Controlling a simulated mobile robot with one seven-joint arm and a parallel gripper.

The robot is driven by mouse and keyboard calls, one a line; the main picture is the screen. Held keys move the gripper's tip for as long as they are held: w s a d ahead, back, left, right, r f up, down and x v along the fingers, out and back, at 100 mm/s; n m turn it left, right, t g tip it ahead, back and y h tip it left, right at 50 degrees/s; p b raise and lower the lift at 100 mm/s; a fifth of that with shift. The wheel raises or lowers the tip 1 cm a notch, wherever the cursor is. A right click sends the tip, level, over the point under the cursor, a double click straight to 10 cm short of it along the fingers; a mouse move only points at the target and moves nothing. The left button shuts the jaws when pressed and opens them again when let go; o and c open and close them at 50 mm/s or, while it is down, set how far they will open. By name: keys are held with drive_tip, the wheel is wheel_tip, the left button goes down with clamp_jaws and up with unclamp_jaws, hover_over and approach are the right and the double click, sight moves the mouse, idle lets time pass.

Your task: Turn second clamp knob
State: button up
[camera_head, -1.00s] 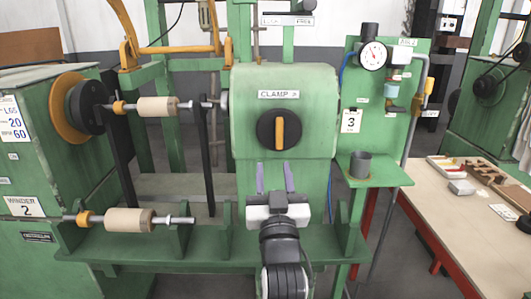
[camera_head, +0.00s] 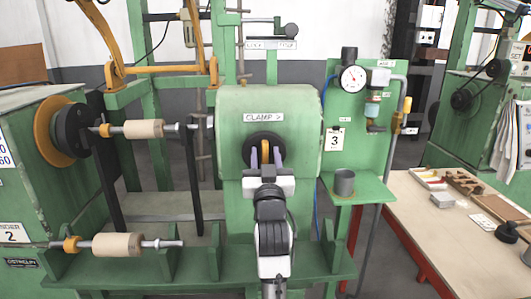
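The clamp knob (camera_head: 265,140) is a black disc with an orange grip bar, on the front of the green clamp housing (camera_head: 229,160) under the "CLAMP" sign. The bar appears upright; the fingers and wrist partly hide it. My gripper (camera_head: 266,152) is in front of the knob, its two purple fingers pointing at it, one on each side of the orange bar. The fingers look spread; contact with the bar cannot be made out.
Left of the housing, a wooden spool (camera_head: 143,129) sits on the upper winder shaft and another (camera_head: 117,246) on the lower one. On the right are a pressure gauge (camera_head: 353,78), a grey cup (camera_head: 344,182) on a green shelf, and a workbench (camera_head: 420,218) with small parts.

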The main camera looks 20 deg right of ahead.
drive_tip(key=shift+w+r, duration=0.1)
drive_tip(key=shift+w, duration=0.1)
clamp_jaws()
